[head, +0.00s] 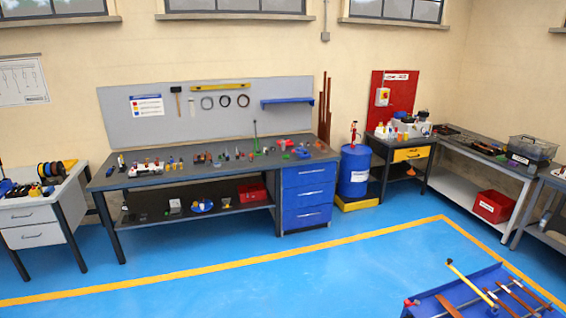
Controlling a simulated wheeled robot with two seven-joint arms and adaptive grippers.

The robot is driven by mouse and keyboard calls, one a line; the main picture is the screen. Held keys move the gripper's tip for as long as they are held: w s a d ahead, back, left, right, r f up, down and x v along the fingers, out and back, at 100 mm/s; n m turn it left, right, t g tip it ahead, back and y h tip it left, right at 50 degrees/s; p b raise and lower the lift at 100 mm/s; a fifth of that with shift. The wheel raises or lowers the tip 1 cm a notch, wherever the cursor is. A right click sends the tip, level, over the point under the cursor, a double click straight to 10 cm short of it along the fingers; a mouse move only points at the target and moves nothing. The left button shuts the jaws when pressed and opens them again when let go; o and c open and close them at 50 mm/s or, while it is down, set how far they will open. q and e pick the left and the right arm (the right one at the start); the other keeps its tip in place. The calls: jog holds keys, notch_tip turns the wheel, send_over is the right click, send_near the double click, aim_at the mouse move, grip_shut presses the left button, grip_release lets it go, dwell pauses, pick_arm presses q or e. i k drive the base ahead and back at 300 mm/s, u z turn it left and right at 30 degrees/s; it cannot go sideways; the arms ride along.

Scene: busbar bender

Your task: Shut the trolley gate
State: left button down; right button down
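A blue tray-like trolley (428,303) is at the bottom right, cut off by the lower picture edge. Several brown and reddish bars (522,299) lie in or across it. A yellow bar (470,282) slants up beyond its far rim, its upper end standing free. I cannot tell whether this yellow bar is the gate, nor whether the gate is open or shut. The trolley's lower part is hidden. Neither of my grippers is in view.
A long workbench (210,183) with tools and blue drawers (308,194) stands along the back wall. A blue drum (354,172) stands right of it, then a corner bench (482,152) with a red bin (493,206). The blue floor (250,285) before the benches is clear.

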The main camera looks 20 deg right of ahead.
aim_at(494, 308)
jog(key=z, duration=0.4)
jog(key=i, duration=1.7)
jog(key=z, duration=1.45)
jog(key=i, duration=1)
jog(key=z, duration=1.1)
